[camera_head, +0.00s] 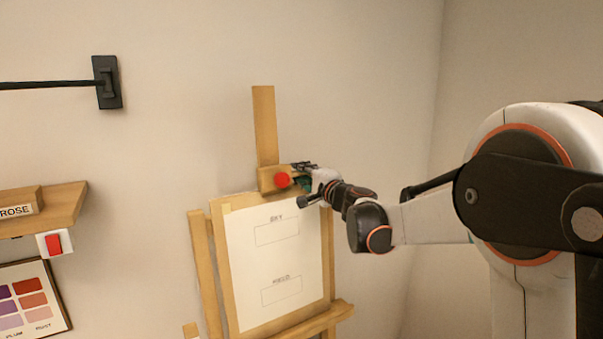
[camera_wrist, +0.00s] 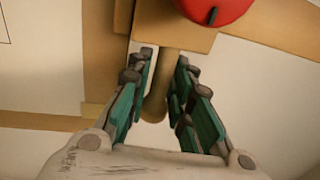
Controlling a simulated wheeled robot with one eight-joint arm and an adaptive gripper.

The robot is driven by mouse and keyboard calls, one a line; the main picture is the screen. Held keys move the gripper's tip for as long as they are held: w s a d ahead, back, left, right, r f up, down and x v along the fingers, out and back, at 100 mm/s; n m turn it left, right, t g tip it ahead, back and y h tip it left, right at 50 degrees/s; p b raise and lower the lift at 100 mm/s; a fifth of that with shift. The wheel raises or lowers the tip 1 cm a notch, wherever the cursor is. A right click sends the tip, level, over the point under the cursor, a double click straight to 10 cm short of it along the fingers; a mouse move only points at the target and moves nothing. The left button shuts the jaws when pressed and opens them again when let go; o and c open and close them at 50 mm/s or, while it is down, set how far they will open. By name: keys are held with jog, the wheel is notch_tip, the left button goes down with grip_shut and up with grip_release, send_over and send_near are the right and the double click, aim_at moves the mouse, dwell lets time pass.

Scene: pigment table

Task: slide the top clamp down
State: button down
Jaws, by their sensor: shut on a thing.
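The top clamp (camera_head: 268,178) is a wooden block with a red knob (camera_head: 283,180) on the easel's upright mast (camera_head: 264,125). It sits just above the top edge of the board with the paper. In the wrist view the clamp block (camera_wrist: 182,35) and part of the red knob (camera_wrist: 215,8) show at the top. A short wooden peg handle (camera_wrist: 158,98) sticks out from the block. My gripper (camera_head: 303,172) is at the clamp's right side; in the wrist view its fingers (camera_wrist: 165,75) are on both sides of the handle and shut on it. The exact contact is partly hidden.
The easel (camera_head: 204,265) holds a paper (camera_head: 279,262) marked SKY and FIELD, with a ledge (camera_head: 335,316) below. A wooden shelf (camera_head: 62,205), a red switch (camera_head: 54,244) and a colour chart (camera_head: 30,300) are at left. A black rod (camera_head: 45,84) is wall-mounted above.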

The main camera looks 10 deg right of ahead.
jog(key=c, duration=1.6)
grip_release()
jog(key=shift+r, duration=0.1)
